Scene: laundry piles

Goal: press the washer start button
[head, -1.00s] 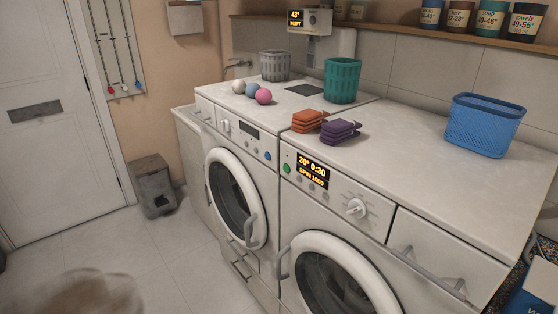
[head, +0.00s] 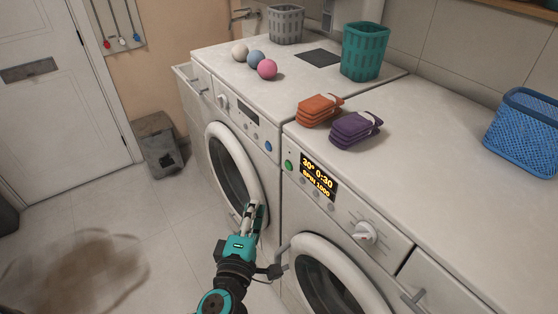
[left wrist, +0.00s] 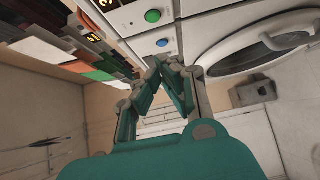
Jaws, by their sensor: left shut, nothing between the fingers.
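The right-hand front-loading machine, which I take as the washer (head: 408,258), has a lit display (head: 318,178) reading "30° 0:30 SPIN 1000". A round green button (head: 289,165) sits left of that display. The green button also shows at the top of the left wrist view (left wrist: 152,16). My left gripper (head: 252,207) is shut and empty, in front of the left machine's door, below the green button and apart from it. In the left wrist view its fingertips (left wrist: 165,66) are below both buttons in the picture. My right gripper is not in view.
The left machine (head: 230,120) has a blue button (head: 268,146) close to the green one. Door handles stick out from both fronts. Folded orange cloths (head: 319,111), purple cloths (head: 355,130), balls (head: 267,69) and baskets (head: 365,51) stand on top.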

